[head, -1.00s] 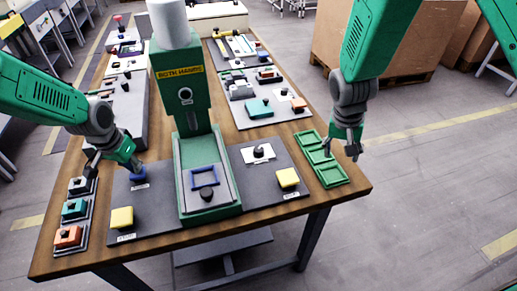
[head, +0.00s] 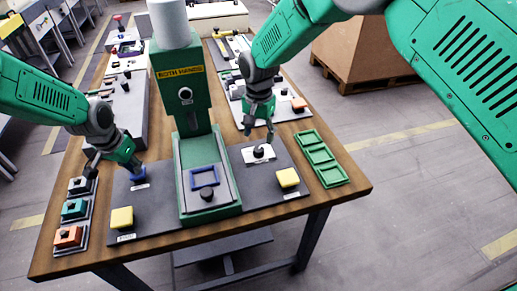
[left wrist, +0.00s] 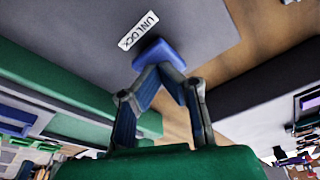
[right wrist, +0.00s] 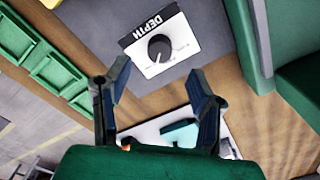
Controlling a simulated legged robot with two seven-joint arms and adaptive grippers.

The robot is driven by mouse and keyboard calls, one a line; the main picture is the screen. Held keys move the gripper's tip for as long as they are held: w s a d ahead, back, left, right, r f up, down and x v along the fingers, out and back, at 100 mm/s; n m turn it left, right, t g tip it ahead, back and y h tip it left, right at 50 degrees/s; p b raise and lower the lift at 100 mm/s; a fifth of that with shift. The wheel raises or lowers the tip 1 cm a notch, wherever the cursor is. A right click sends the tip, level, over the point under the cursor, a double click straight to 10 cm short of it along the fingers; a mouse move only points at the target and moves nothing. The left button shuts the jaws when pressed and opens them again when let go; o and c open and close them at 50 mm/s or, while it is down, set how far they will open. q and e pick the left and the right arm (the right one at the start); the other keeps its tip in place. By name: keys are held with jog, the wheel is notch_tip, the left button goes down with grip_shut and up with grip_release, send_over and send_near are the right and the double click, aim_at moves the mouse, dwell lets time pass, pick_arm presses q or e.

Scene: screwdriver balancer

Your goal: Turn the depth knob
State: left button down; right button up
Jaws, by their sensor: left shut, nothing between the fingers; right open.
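The depth knob (right wrist: 159,48) is a black round dial on a white plate (right wrist: 180,62) labelled DEPTH. In the head view the depth knob (head: 258,152) is on the dark panel right of the green press. My right gripper (head: 259,137) is just above and behind it, and in the right wrist view my right gripper (right wrist: 158,80) is open with the knob ahead of the fingertips, apart from them. My left gripper (head: 134,165) is shut and empty at the blue button (left wrist: 160,54) labelled UNLOCK, with its fingertips against or very near it.
The green press (head: 182,110) stands between the two panels. Yellow buttons (head: 122,218) (head: 288,177) are at the panels' front. A green three-section tray (head: 320,157) lies at the right edge. Small coloured blocks (head: 68,237) stand at the left edge.

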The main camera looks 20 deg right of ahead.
aim_at(259, 149)
notch_tip(259, 149, down, 7)
jog(key=shift+r, duration=0.2)
jog(key=c, duration=1.1)
